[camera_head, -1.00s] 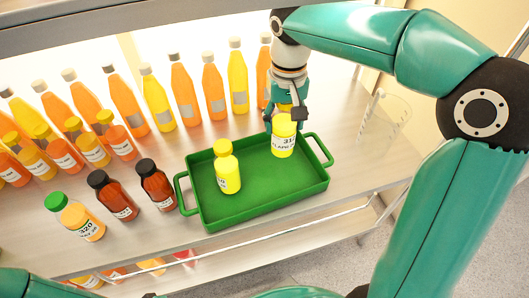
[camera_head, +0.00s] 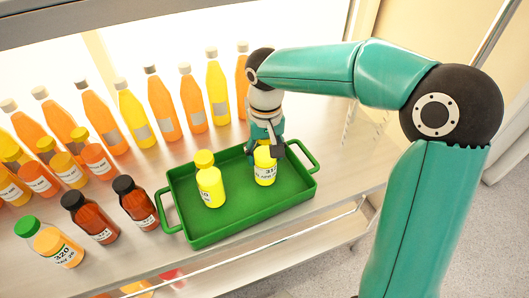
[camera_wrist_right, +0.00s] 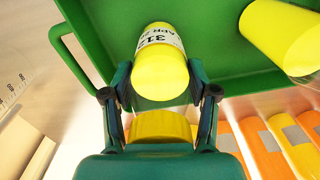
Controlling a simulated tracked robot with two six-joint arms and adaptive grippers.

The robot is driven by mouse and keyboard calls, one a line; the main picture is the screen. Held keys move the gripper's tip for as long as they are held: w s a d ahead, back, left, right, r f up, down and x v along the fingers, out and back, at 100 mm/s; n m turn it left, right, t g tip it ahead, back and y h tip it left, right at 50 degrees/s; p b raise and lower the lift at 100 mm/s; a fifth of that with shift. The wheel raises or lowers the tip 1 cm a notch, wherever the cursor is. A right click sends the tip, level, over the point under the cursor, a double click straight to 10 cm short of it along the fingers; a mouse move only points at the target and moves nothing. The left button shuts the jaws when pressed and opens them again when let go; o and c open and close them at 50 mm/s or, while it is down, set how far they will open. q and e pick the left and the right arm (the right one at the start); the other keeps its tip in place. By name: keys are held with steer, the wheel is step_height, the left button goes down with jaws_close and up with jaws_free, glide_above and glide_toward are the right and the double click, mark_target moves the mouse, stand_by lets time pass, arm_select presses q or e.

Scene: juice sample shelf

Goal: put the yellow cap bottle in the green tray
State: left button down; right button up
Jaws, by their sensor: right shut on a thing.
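My right gripper (camera_head: 268,150) is shut on a yellow bottle (camera_head: 265,172) with a white label. It holds it upright inside the right part of the green tray (camera_head: 240,235). I cannot tell for sure whether its base touches the tray floor. In the right wrist view the bottle's labelled body (camera_wrist_right: 160,75) and yellow cap (camera_wrist_right: 160,126) show between the fingers of the gripper (camera_wrist_right: 160,95). Another yellow-capped bottle (camera_head: 210,185) stands in the left part of the tray, apart from the held one. My left gripper is out of view.
A green-capped orange bottle (camera_head: 50,245) and two dark-capped brown bottles (camera_head: 92,220) (camera_head: 138,206) stand left of the tray. Several orange and yellow bottles line the shelf behind. The tray floor between the two yellow bottles is clear.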

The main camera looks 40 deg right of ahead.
steer(key=o, duration=1.4)
steer(key=shift+r, duration=0.1)
step_height(320, 180, up, 8)
steer(key=p, duration=0.2)
steer(key=shift+f+p, duration=0.2)
steer(key=shift+p, duration=0.1)
